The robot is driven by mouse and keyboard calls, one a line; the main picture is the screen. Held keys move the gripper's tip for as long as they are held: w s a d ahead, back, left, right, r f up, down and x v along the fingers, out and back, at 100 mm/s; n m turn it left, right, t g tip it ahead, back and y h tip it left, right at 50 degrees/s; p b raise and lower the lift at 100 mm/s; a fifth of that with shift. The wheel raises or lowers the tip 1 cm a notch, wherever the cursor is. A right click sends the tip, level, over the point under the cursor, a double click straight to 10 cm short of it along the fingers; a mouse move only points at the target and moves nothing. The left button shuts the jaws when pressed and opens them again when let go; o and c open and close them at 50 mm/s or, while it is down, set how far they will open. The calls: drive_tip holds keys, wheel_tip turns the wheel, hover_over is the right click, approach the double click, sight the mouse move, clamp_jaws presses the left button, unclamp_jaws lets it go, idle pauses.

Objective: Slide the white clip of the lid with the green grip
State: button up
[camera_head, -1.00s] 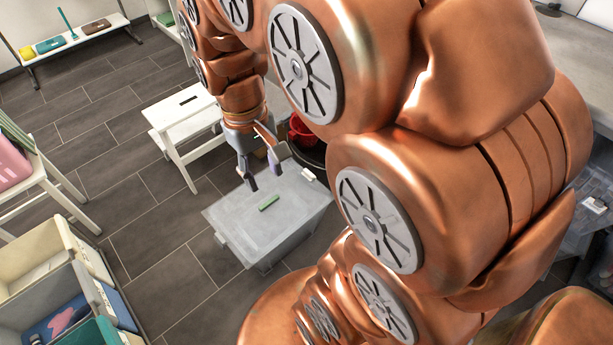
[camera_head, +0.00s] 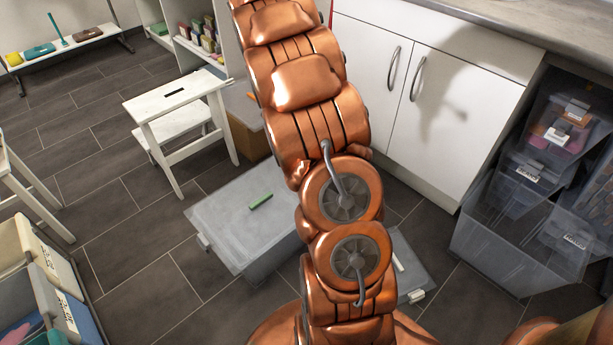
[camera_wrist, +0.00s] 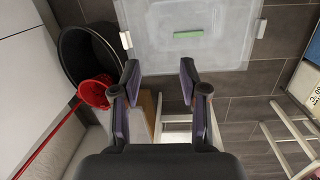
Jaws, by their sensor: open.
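The translucent lid (camera_head: 222,221) with the green grip (camera_head: 261,201) covers a grey tub on the floor, left of my arm. A white clip (camera_head: 204,242) shows at its left edge; my arm hides its right side. In the wrist view the lid (camera_wrist: 225,50) is at the top, with the green grip (camera_wrist: 188,34) near its middle. One white clip (camera_wrist: 126,40) is on its left edge and another white clip (camera_wrist: 260,28) on its right. The head view does not show my gripper.
A white step stool (camera_head: 180,105), white cabinets (camera_head: 440,100) and stacked clear boxes (camera_head: 520,220) stand around.

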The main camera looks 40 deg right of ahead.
drive_tip(key=shift+n+t+y, duration=0.4)
drive_tip(key=shift+n+t, duration=0.1)
drive_tip(key=shift+t, duration=0.1)
drive_tip(key=w+d+f+b, duration=0.2)
drive_tip(key=d+f+b, duration=0.2)
drive_tip(key=f, duration=0.5)
drive_tip(key=w+d+f+b, duration=0.2)
drive_tip(key=d+f+b, duration=0.2)
drive_tip(key=d+f, duration=0.3)
drive_tip(key=w+d+f+b, duration=0.2)
drive_tip(key=d+f+b, duration=0.2)
drive_tip(key=f, duration=0.7)
drive_tip(key=shift+d, duration=0.7)
drive_tip(key=shift+f+b, duration=1.65)
drive_tip(key=shift+f, duration=2.3)
clamp_jaws()
